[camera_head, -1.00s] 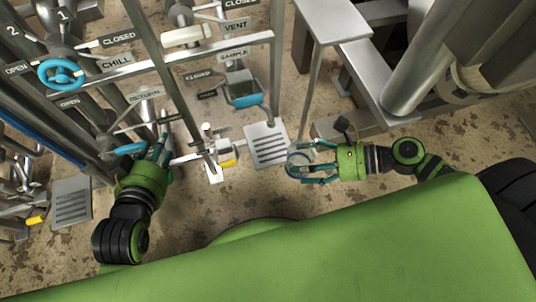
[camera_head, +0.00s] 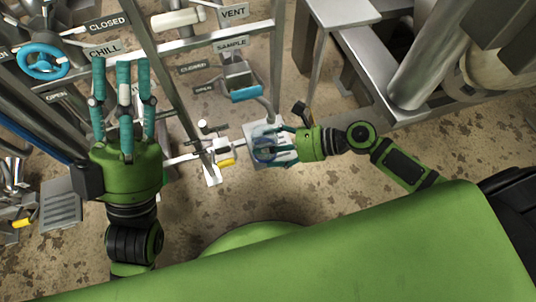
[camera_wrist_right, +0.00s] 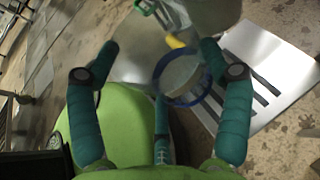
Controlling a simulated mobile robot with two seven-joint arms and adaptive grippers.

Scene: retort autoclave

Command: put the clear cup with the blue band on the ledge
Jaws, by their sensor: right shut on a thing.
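The clear cup with the blue band (camera_head: 263,154) is held by my right gripper (camera_head: 279,148) over the slotted metal plate (camera_head: 252,128), which may be the ledge. In the right wrist view the cup (camera_wrist_right: 181,76) sits between the teal fingers of my right gripper (camera_wrist_right: 158,58), its blue ring partly over the slotted plate (camera_wrist_right: 285,62). I cannot tell whether the cup touches the plate. My left gripper (camera_head: 122,85) is open and empty at the left, its three teal fingers straight and apart, pointing up the picture.
The blue-handled sample valve (camera_head: 247,93) is above the plate. A post and a yellow-tipped fitting (camera_head: 225,162) stand left of the cup. A blue handwheel (camera_head: 42,60) is at upper left, and another slotted plate (camera_head: 62,205) at lower left. A steel table (camera_head: 335,12) is at upper right.

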